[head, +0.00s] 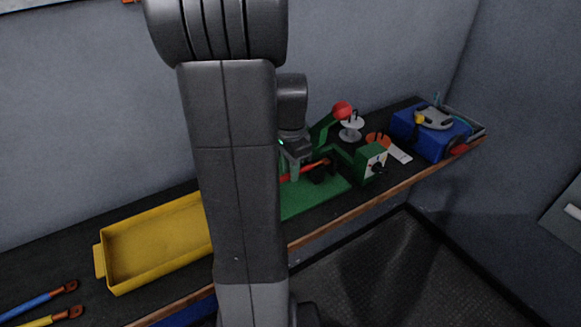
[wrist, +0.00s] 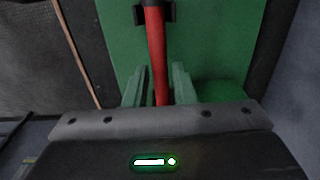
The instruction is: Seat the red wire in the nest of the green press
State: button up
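The green press (head: 312,199) stands on the bench, with a red-knobbed lever raised at its back. Its green base also fills the middle of the wrist view (wrist: 215,50). The red wire (wrist: 156,55) runs lengthwise over the base. Its far part passes between two black blocks of the nest (wrist: 139,14); whether it lies fully down in them I cannot tell. My gripper (head: 296,172) is low over the press. In the wrist view its fingers (wrist: 160,85) flank the wire closely; whether they touch it is unclear. My palm hides the wire's near end.
A yellow tray (head: 150,245) is on the bench at left, with blue- and yellow-handled cables (head: 45,303) before it. A blue box (head: 431,132) stands at the far right end. My arm blocks the middle.

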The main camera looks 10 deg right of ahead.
jog(key=o, duration=0.3)
notch_tip(320, 180, up, 14)
dwell(0.5)
jog(key=shift+f, duration=0.2)
notch_tip(320, 180, down, 14)
jog(key=shift+r, duration=0.1)
jog(key=shift+w+r+p, duration=0.1)
jog(key=shift+r+p, duration=0.25)
jog(key=shift+r, duration=0.4)
jog(key=shift+f, duration=0.1)
